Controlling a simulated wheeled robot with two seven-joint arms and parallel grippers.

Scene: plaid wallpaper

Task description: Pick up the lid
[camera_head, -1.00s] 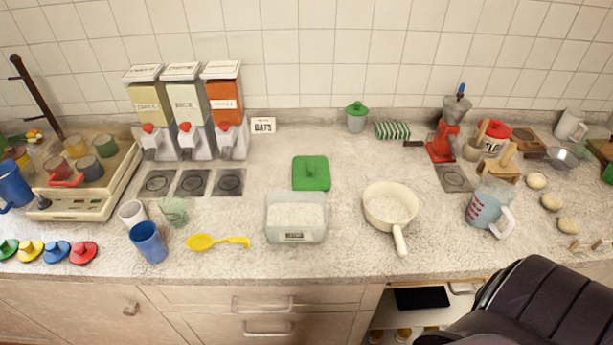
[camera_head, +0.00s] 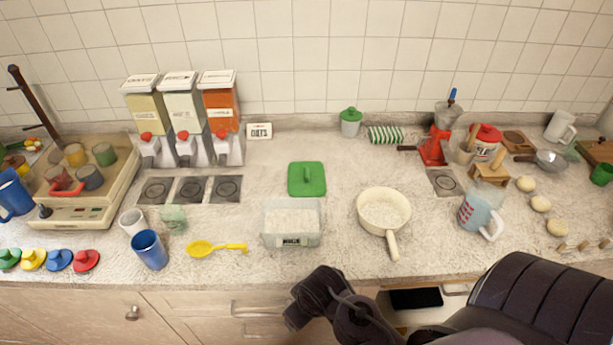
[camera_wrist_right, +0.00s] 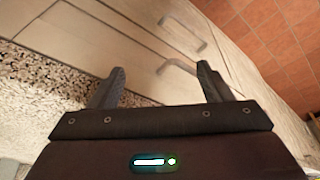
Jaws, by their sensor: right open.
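A flat green square lid (camera_head: 307,179) with a raised grip lies on the counter, just behind a clear container (camera_head: 292,238) filled with something white. My right gripper (camera_wrist_right: 160,82) is open and empty; in the wrist view its two fingers are spread with cabinet fronts behind them. In the head view my right arm comes in at the bottom, in front of the counter, below and apart from the lid. The fingers are hard to make out there. My left gripper is not in view.
A cream pan (camera_head: 383,212) stands right of the container. A yellow scoop (camera_head: 215,248) and blue cup (camera_head: 149,250) are at its left. Several small coloured lids (camera_head: 60,260) lie far left. Dispensers (camera_head: 183,115) stand behind. A drawer handle (camera_wrist_right: 182,66) shows in the wrist view.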

